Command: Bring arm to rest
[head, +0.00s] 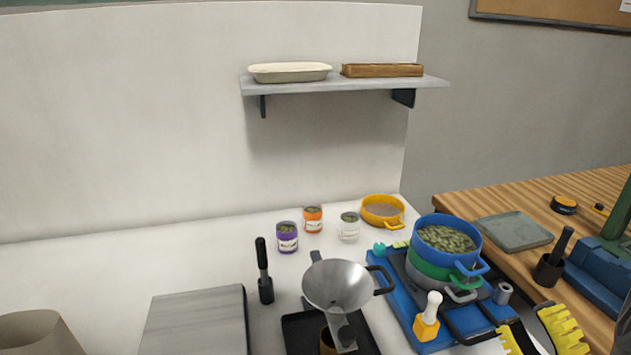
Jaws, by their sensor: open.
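My gripper (524,319) reaches in from the bottom right corner. Its two yellow-ribbed, black-backed fingers are apart, with nothing seen between them. The lower part of the gripper is cut off by the picture's edge. The fingers are near the front right of the white table (130,262), close to the gap before the wooden table (450,205). The rest of my arm is out of view.
A blue tray (398,305) with stacked blue and green sieves (435,258) is left of the gripper. A metal funnel (335,283) stands mid-table. Several jars, including a purple one (287,237), stand behind. A shelf (345,84) is above. The table's left is mostly clear.

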